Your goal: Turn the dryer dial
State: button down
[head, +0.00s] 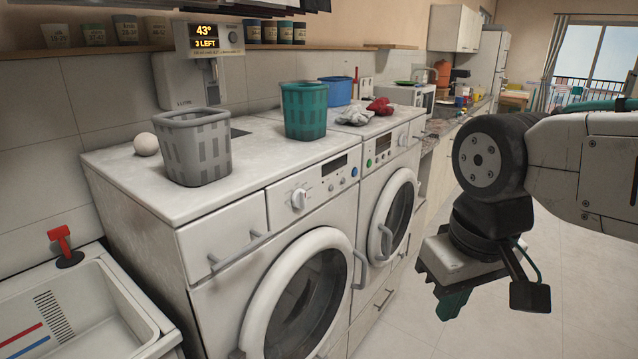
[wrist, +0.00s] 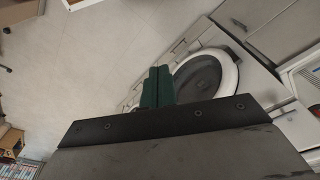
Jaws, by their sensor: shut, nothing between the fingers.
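Two white front-loading machines stand side by side; no label I can read tells which is the dryer. The near machine has a pale round dial (head: 299,198) on its front panel, left of a dark display. The far machine has a smaller dial (head: 403,140) near the right end of its panel. My gripper (head: 453,304) hangs in front and to the right of the machines, apart from both dials, pointing down. Its green fingers (wrist: 158,86) are together and empty in the wrist view. No dial is clear in the wrist view.
Both round doors look closed, with handles sticking out: the near door (head: 300,300) and the far door (head: 393,215). A grey basket (head: 193,147), a teal basket (head: 304,109) and red cloth (head: 380,106) sit on top. A sink (head: 75,310) is at left. The floor (head: 560,290) is clear.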

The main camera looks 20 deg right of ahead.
aim_at(299, 198)
jog(key=k, duration=1.2)
jog(key=z, duration=0.85)
jog(key=i, duration=1.45)
jog(key=u, duration=0.4)
